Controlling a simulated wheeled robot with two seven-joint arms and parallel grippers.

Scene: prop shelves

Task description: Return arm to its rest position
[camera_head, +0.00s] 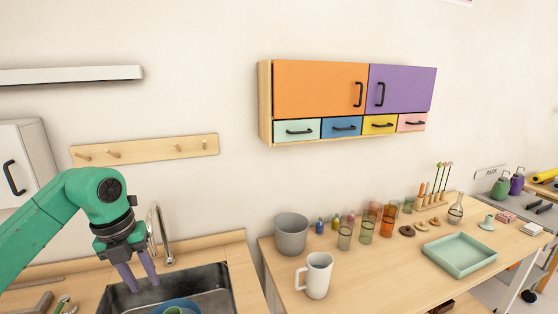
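My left arm comes in from the left, green with a dark wrist. Its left gripper (139,283) points down over the sink (208,289), with two purple fingers spread apart and nothing seen between them. The fingertips are near a blue bowl (182,307) in the sink, which is cut off by the lower edge of the picture. I cannot tell how high the fingertips are above the sink floor. My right arm and gripper are not in view.
A faucet (158,235) stands close right of my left gripper. A wooden peg rail (145,150) is on the wall behind. The table at right holds a grey bin (291,234), a white mug (315,275), several glasses and a green tray (459,255). A colourful cabinet (347,100) hangs above.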

